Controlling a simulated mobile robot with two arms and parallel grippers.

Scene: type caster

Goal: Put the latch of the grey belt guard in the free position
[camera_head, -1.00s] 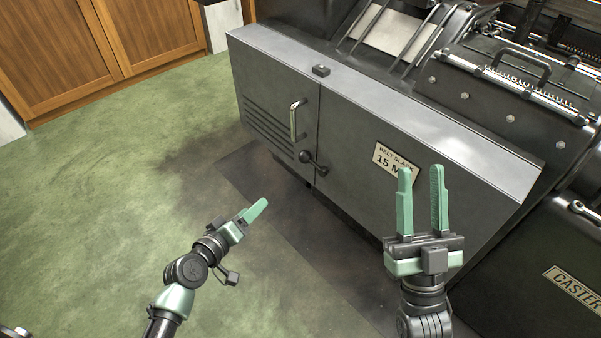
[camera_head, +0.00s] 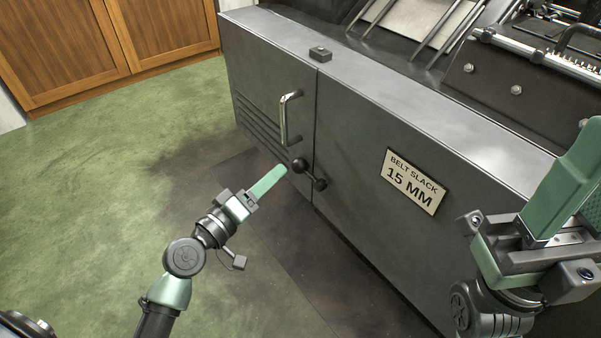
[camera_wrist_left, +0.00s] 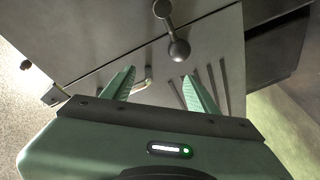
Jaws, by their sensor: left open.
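The grey belt guard (camera_head: 355,130) is a long dark metal cover with a seam down its front. Its latch (camera_head: 310,175) is a short black lever with a round knob, low on the front by the seam. The knob end points up and left. The latch also shows at the top of the left wrist view (camera_wrist_left: 172,32). My left gripper (camera_head: 268,182) is open and empty, just left of the latch and apart from it; only one finger shows clearly in the head view. My right gripper (camera_head: 578,185) is open and empty at the right edge, partly cut off.
A bright bar handle (camera_head: 288,118) stands out above the latch, with vent slots (camera_head: 260,128) to its left. A "BELT SLACK 15 MM" plate (camera_head: 413,181) is right of the latch. Green floor (camera_head: 110,190) lies open at left. Wooden cabinets (camera_head: 120,40) stand behind.

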